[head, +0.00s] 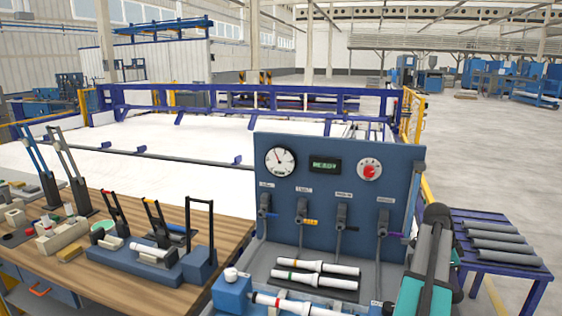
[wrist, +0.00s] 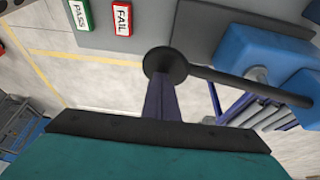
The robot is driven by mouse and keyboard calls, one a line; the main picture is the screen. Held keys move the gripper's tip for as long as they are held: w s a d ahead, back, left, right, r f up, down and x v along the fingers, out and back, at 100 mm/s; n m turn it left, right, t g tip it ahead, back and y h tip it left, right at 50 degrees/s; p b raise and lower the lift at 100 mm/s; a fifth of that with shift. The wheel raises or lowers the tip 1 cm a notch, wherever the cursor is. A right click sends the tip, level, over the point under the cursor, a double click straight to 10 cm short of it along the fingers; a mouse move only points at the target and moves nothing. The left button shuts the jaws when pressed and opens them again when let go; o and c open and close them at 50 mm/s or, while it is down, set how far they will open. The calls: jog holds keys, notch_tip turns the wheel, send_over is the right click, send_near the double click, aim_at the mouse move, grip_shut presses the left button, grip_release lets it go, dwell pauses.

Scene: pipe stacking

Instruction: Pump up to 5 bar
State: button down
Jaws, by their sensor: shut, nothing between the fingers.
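A blue test panel (head: 335,215) stands in the head view with a round dial gauge (head: 281,162), its needle pointing to the upper left. Beside the gauge are a digital display (head: 325,165), its green digits too small to read, and a red knob (head: 369,169). In the wrist view a black rod with a round disc end (wrist: 220,77) runs to a blue block (wrist: 262,55); it looks like a pump lever, but I cannot be sure. My gripper (wrist: 162,82) is shut and empty, its tip close to the disc; contact is unclear. The head view does not show the fingers.
PASS (wrist: 80,14) and FAIL (wrist: 122,18) buttons sit at the top of the wrist view. White pipes (head: 318,265) lie before the panel. A wooden bench (head: 120,205) with tools is at left. A purple table (head: 500,225) with grey pipes is at right.

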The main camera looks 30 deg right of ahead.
notch_tip(320, 180, up, 6)
jog(key=p, duration=0.3)
jog(key=shift+s+a+r, duration=0.15)
jog(key=shift+a+r, duration=0.1)
jog(key=shift+f, duration=0.1)
jog(key=shift+d+f+b, duration=0.1)
jog(key=shift+f+b, duration=1.05)
jog(key=shift+f, duration=1)
jog(key=shift+f+b, duration=0.9)
jog(key=shift+f, duration=0.8)
notch_tip(320, 180, up, 8)
jog(key=p, duration=0.4)
jog(key=shift+s+a, duration=0.15)
jog(key=shift+a, duration=0.1)
